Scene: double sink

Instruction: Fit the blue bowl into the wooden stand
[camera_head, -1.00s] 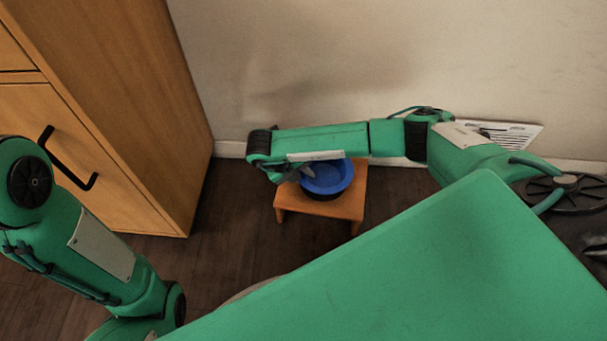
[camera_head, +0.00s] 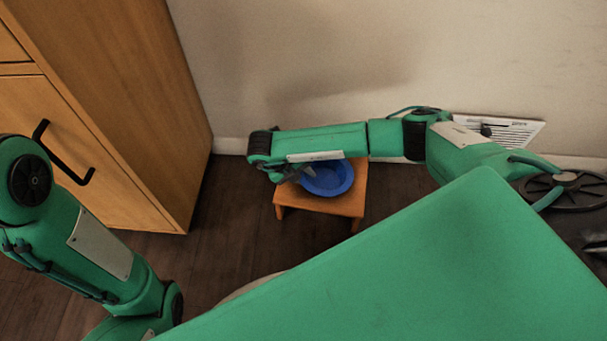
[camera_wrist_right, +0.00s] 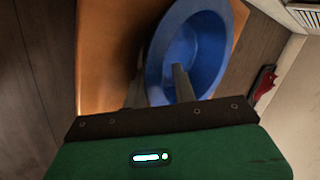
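The blue bowl (camera_head: 335,180) sits in the top of the low wooden stand (camera_head: 343,204), its open side up and its rim close to the stand's top. My right gripper (camera_head: 305,173) is at the bowl's left side. In the right wrist view, the gripper (camera_wrist_right: 160,86) has its fingers apart, one inside the bowl (camera_wrist_right: 205,50) and one outside, with the bowl's wall between them and a gap visible. The wooden stand also shows in that view (camera_wrist_right: 105,45). The underside of the bowl is hidden. My left gripper is outside the picture.
A wooden cabinet (camera_head: 130,110) with a black handle stands at the left. A pale wall (camera_head: 300,60) rises behind the stand, with a white vent (camera_head: 512,131) low at the right. Dark floor (camera_head: 235,215) is free between cabinet and stand.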

